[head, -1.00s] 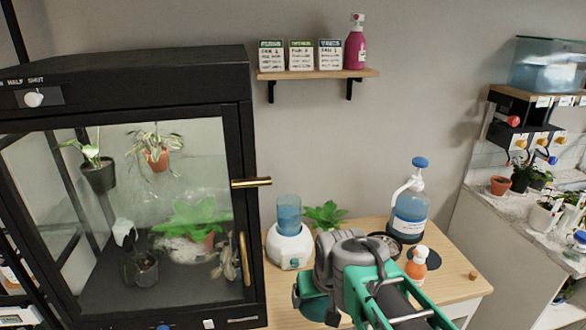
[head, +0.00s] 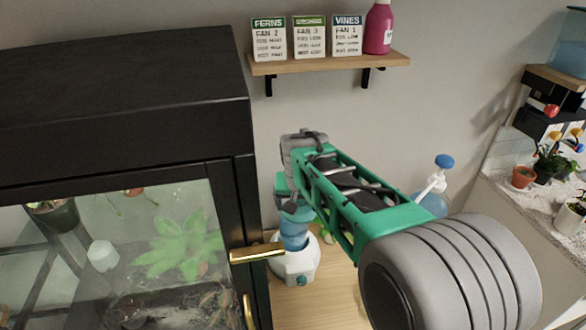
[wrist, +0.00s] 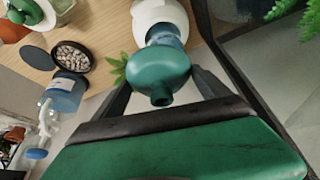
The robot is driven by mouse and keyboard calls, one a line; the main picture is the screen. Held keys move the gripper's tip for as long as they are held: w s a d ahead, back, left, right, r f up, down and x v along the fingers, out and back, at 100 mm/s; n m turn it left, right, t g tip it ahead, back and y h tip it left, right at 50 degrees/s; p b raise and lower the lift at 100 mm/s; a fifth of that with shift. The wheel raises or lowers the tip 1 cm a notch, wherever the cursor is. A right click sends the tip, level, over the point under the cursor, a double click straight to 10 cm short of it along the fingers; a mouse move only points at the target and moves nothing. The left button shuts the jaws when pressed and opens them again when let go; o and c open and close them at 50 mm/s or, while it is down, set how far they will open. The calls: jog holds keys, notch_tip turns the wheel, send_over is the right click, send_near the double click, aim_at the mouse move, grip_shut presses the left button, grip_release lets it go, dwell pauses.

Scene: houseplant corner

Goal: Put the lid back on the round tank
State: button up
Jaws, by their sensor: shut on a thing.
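The round tank is a translucent blue cylinder (head: 293,236) on a rounded white base (head: 298,262) on the table. It also shows in the wrist view (wrist: 166,38), partly covered by the lid. The lid is a teal dome with a small knob (wrist: 158,70). My gripper (wrist: 163,80) is shut on the lid, with one dark finger on each side. The lid is right at the tank's mouth, overlapping it in the wrist view. I cannot tell whether it rests on the rim. In the head view my arm hides most of the lid and the fingers.
A black glass cabinet (head: 120,110) with a gold handle (head: 257,254) stands close at left. A blue pump bottle (wrist: 65,95) and a dark dish of pebbles (wrist: 72,57) stand beside the tank. A leafy plant (wrist: 119,68) is near its base. A wall shelf (head: 330,64) is above.

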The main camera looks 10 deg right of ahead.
jog(key=shift+m, duration=0.6)
jog(key=w, duration=0.1)
jog(key=w+r+p, duration=0.1)
jog(key=w, duration=0.1)
jog(key=w+r, duration=0.1)
jog(key=shift+w+a+p, duration=0.25)
jog(key=shift+w+p, duration=0.05)
jog(key=shift+p, duration=0.05)
notch_tip(320, 180, down, 7)
jog(key=b, duration=0.4)
jog(key=shift+w+r+h, duration=0.15)
jog(key=shift+w+h, duration=0.1)
jog(key=shift+h, duration=0.05)
jog(key=shift+s, duration=0.15)
jog(key=shift+f+b, duration=0.2)
jog(key=shift+b, duration=0.55)
dwell(0.3)
dwell(0.3)
jog(key=o, duration=1.3)
